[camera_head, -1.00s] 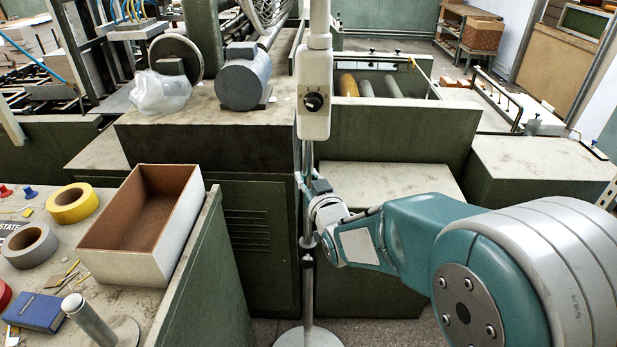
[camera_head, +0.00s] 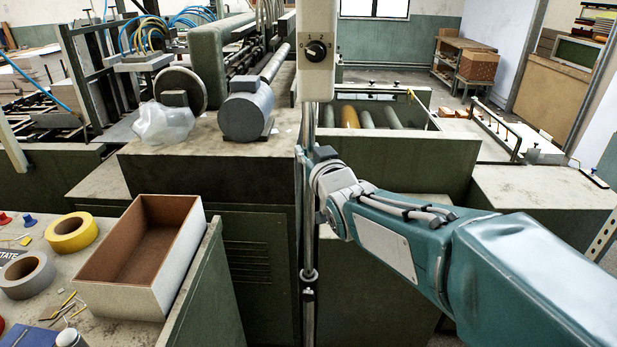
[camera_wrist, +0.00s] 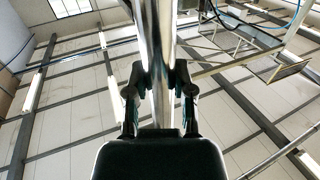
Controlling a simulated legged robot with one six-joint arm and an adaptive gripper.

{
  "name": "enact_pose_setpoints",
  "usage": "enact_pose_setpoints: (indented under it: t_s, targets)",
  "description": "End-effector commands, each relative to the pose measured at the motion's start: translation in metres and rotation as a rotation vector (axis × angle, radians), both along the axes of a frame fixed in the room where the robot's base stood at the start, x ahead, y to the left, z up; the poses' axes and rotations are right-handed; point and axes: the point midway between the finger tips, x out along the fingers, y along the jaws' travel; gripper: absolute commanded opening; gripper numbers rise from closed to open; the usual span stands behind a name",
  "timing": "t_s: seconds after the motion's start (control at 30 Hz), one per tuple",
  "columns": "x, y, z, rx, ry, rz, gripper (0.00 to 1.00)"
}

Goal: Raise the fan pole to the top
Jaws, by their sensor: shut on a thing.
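The fan pole (camera_head: 308,235) stands upright in the middle of the camera_head view, a thin shiny tube. A dark collar (camera_head: 309,279) sits low on it. A white control box (camera_head: 316,50) with a round black dial is on its upper part, cut by the top edge. My gripper (camera_head: 306,165) is at the pole below the control box, reaching in from the right. In the wrist view, the shiny pole (camera_wrist: 160,45) runs between my gripper's two fingers (camera_wrist: 161,85), which are shut on it. The fan head and the pole's foot are out of view.
An open box (camera_head: 185,285), a yellow tape roll (camera_head: 72,232) and a grey one (camera_head: 27,274) are on the left table. A grey motor (camera_head: 246,112) stands on the machine behind the pole. Rollers (camera_head: 383,117) lie in a green bin behind right.

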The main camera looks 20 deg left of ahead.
Motion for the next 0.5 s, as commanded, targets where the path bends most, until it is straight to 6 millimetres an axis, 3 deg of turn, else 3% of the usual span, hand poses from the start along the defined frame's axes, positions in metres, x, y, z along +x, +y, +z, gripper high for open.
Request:
enact_pose_setpoints:
  t_s: [0.13,0.5]
  targets:
    - [0.001,0.0,0.016,0.004,-0.005,-0.001,0.0]
    - [0.001,-0.001,0.021,0.006,-0.007,-0.001,0.0]
